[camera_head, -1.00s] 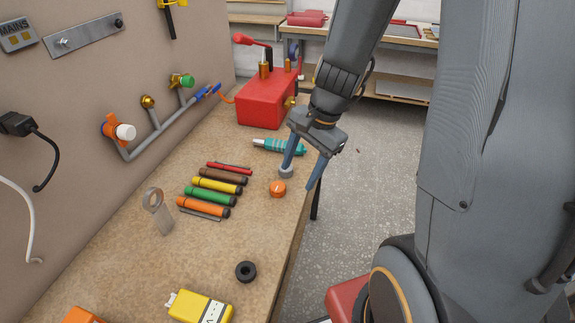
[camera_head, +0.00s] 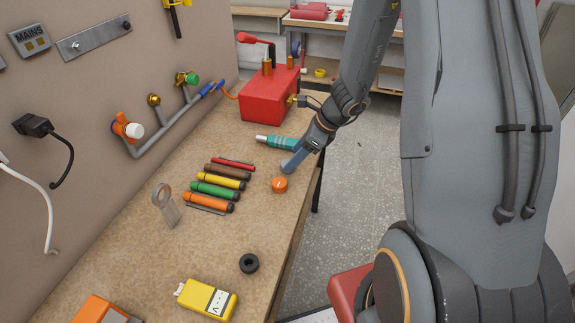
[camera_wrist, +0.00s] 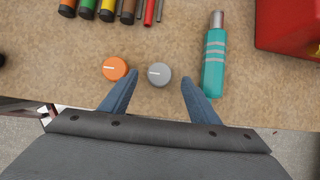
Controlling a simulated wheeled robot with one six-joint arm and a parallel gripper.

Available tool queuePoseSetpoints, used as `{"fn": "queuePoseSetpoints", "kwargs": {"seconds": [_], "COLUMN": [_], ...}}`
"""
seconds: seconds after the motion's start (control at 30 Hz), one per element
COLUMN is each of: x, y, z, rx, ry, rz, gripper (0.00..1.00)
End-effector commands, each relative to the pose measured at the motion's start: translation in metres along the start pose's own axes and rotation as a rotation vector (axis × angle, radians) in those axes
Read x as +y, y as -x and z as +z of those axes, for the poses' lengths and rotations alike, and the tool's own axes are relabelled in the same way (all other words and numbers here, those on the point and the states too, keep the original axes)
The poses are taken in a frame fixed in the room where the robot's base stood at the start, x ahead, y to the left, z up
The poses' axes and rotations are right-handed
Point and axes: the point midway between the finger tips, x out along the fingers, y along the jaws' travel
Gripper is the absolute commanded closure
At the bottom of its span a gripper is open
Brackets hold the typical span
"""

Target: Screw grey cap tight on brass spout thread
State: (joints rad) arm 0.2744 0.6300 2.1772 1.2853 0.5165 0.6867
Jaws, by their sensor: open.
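The grey cap (camera_wrist: 159,74) sits on the bench in the wrist view, a round cap with a white line on top. My gripper (camera_wrist: 158,88) is open, its two blue fingers apart with the cap between and just beyond their tips. In the head view my gripper (camera_head: 292,165) is low over the bench edge and mostly hides the cap. An orange cap (camera_wrist: 115,68) lies just left of the grey one. The pipe on the wall has several spouts: a bare brass one (camera_head: 154,100), one with a green cap (camera_head: 191,78), and one with an orange and white fitting (camera_head: 127,128).
A teal striped tube (camera_wrist: 214,58) lies close to the right finger. Several coloured tubes (camera_head: 215,190) lie in a row left of the caps. A red box (camera_head: 268,97) stands behind. A black ring (camera_head: 249,263) and yellow tester (camera_head: 207,299) lie nearer.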

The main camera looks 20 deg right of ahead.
Motion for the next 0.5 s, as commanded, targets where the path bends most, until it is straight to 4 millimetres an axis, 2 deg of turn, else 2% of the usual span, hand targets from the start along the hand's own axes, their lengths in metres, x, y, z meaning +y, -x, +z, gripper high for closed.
{"fn": "queuePoseSetpoints", "kwargs": {"seconds": [0.2,0.5], "x": [0.001,0.001], "y": [-0.025,-0.031], "z": [0.000,0.000], "rx": [0.002,0.001], "ry": [0.001,0.003], "rz": [0.002,0.000], "gripper": [0.44,0.44]}}
